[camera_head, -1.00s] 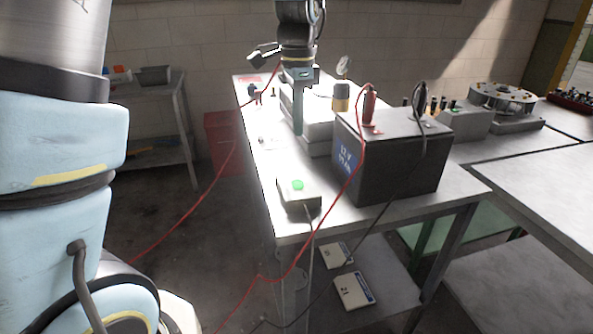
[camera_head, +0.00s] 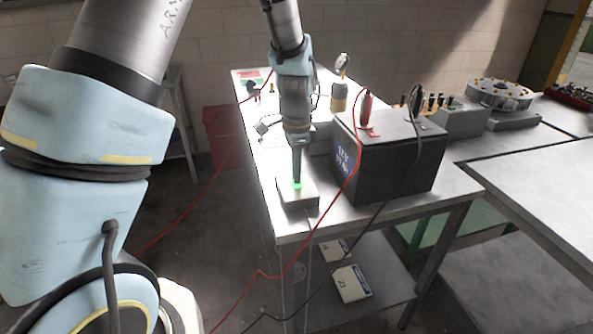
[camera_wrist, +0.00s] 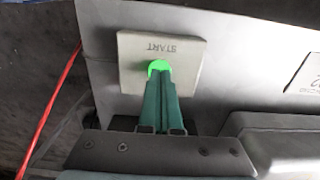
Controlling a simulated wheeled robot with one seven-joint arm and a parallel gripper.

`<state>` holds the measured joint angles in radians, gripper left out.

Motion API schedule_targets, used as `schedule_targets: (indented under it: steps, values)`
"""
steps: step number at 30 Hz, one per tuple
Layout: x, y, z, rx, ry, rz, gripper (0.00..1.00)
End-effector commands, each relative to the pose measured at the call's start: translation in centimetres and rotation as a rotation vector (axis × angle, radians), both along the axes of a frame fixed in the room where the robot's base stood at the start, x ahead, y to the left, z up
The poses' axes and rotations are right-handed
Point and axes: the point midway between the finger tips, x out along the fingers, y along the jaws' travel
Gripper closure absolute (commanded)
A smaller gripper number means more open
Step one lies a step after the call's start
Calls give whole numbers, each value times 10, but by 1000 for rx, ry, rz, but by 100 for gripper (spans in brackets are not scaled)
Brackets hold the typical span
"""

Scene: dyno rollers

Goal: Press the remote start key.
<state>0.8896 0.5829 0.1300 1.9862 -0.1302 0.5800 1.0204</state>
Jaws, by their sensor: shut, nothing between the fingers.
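The remote start key is a green round button (camera_wrist: 158,66) on a pale grey box (camera_head: 297,194) near the front left corner of the table. In the wrist view the box (camera_wrist: 188,50) reads START, upside down. My gripper (camera_head: 297,180) is shut with nothing in it and points down at the button. It also shows in the wrist view (camera_wrist: 160,74), where its fingertips overlap the lower part of the green button. The fingertips are at or just above the button; I cannot tell whether they touch or press it.
A dark battery (camera_head: 390,160) with red and black clamps stands right of the box. A red cable (camera_head: 330,215) hangs across the table's front. Booklets (camera_head: 351,284) lie on the lower shelf.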

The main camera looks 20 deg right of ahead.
Motion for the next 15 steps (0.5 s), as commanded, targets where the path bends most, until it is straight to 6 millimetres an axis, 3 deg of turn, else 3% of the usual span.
schedule_targets:
  steps: [15]
  values:
    - [-1, 1, -20, 2, 3, 0, 100]
